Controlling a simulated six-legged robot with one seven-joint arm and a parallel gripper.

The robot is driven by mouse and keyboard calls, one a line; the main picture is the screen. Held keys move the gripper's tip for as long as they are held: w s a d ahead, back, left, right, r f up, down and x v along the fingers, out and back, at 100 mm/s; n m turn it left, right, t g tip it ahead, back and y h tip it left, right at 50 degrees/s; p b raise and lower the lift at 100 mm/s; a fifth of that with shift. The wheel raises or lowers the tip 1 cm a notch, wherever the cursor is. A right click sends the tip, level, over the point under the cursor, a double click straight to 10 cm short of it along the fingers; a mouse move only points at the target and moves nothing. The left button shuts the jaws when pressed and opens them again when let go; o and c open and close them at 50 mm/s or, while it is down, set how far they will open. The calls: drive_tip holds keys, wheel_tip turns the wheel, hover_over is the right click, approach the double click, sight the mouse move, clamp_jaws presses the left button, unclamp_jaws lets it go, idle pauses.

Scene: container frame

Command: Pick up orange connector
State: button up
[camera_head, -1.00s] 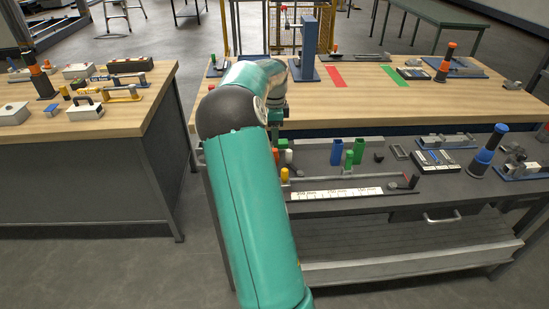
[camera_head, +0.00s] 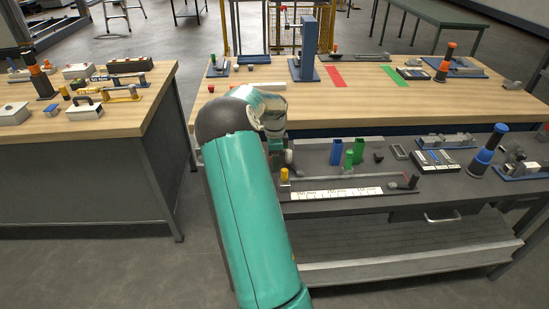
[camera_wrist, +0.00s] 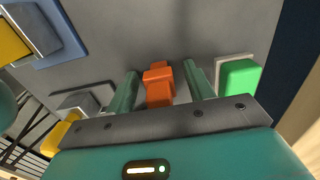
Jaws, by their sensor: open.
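The orange connector (camera_wrist: 158,86) shows in the middle of the wrist view, above the grey shelf surface. My gripper (camera_wrist: 159,70) is open, with one green finger on each side of the connector. A gap shows between the connector and each finger, so I see no contact. In the head view my arm covers the connector, and only a small part of my wrist shows by the left end of the grey lower shelf (camera_head: 420,205).
In the wrist view a green block (camera_wrist: 240,77) on a pale base stands right of my gripper. A yellow piece (camera_wrist: 60,136) lies at lower left, and a yellow part (camera_wrist: 12,42) at upper left. A wooden worktop (camera_head: 350,108) is above the shelf.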

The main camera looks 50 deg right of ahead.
drive_tip(key=c, duration=1)
drive_tip(key=shift+c, duration=0.2)
drive_tip(key=shift+r, duration=0.1)
